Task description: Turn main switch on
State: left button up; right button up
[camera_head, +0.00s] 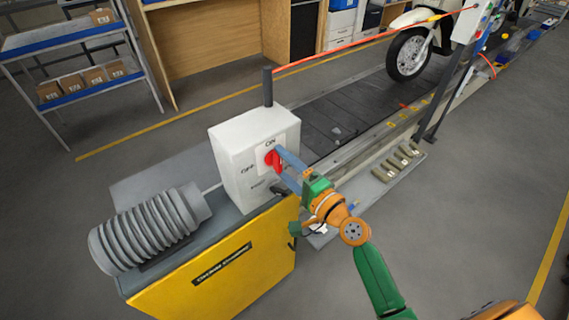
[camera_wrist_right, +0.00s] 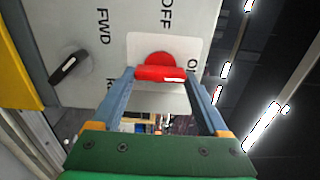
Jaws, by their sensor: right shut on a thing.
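The main switch is a red rotary knob (camera_head: 271,159) on the front of a white control box (camera_head: 235,140). The ON label is above it and the OFF label to its left in the head view. My right gripper (camera_head: 278,162) reaches the knob from the lower right. In the right wrist view, the red knob (camera_wrist_right: 160,72) lies between the two blue fingertips, and the gripper (camera_wrist_right: 160,76) is shut on it. Its handle lies across the picture there, with its right end towards the ON label. The fingers partly hide the knob in the head view. My left gripper is not in view.
A black FWD selector (camera_wrist_right: 68,66) is on the same panel. The box stands on a yellow conveyor end (camera_head: 225,262) beside a grey ribbed motor (camera_head: 148,230). The slat conveyor (camera_head: 340,110) runs back to a white scooter (camera_head: 415,45). Shelves (camera_head: 75,40) stand at the back left.

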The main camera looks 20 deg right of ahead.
dwell(0.3)
jog(key=o, duration=1.2)
jog(key=shift+o, duration=0.2)
jog(key=b+v, duration=0.1)
jog(key=v, duration=0.6)
jog(key=shift+b, duration=0.4)
